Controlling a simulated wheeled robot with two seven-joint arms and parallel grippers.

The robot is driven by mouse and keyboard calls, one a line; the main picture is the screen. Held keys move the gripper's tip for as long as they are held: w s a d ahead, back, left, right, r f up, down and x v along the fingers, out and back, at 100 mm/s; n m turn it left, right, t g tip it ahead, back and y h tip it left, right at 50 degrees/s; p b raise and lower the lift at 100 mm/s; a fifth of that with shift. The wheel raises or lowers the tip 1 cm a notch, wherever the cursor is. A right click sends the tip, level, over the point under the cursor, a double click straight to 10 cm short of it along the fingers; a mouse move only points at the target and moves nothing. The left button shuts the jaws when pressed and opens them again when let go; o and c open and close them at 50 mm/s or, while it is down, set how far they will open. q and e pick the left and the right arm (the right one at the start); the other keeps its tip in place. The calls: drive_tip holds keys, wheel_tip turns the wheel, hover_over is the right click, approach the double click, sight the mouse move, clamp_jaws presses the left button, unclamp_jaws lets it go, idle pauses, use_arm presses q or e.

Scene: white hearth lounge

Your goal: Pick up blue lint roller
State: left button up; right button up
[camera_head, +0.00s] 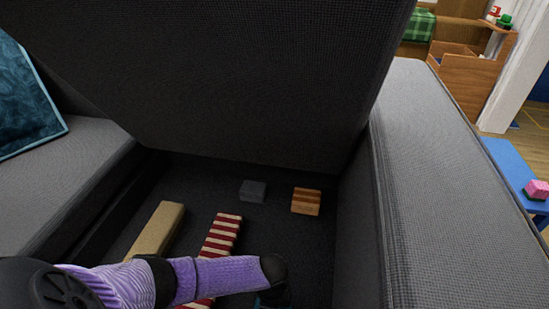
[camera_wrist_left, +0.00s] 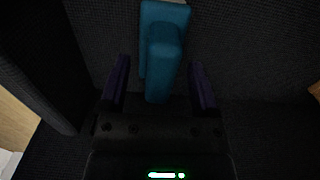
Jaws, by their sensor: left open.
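The blue lint roller (camera_wrist_left: 160,50) shows in the left wrist view as a teal-blue body with a rounded handle-like part. It runs from the top edge down between the fingers. My left gripper (camera_wrist_left: 159,66) is open, with one dark purple finger on each side of the roller and a gap visible on both sides. In the head view my left arm reaches into the sofa's storage box, and the gripper (camera_head: 273,290) is low in the picture. Only a small blue bit shows under it at the bottom edge; the rest is hidden. My right gripper is not in view.
The storage box under the raised dark seat (camera_head: 240,75) also holds a beige block (camera_head: 155,230), a red-and-white striped block (camera_head: 222,235), a grey block (camera_head: 252,190) and an orange-brown striped block (camera_head: 306,201). The grey armrest (camera_head: 440,190) bounds it on the right.

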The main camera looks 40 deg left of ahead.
use_arm(q)
drive_tip(key=shift+f, duration=0.1)
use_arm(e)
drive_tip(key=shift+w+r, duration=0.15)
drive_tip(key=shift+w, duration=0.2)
use_arm(q)
clamp_jaws()
wheel_tip(320, 180, up, 5)
drive_tip(key=p, duration=0.4)
drive_tip(key=shift+w+r, duration=0.1)
drive_tip(key=shift+r, duration=0.1)
wheel_tip(320, 180, up, 5)
drive_tip(key=p, duration=0.4)
drive_tip(key=shift+f, duration=0.1)
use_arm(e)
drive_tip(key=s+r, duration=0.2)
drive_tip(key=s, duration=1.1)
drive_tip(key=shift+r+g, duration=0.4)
use_arm(q)
drive_tip(key=shift+f, duration=0.1)
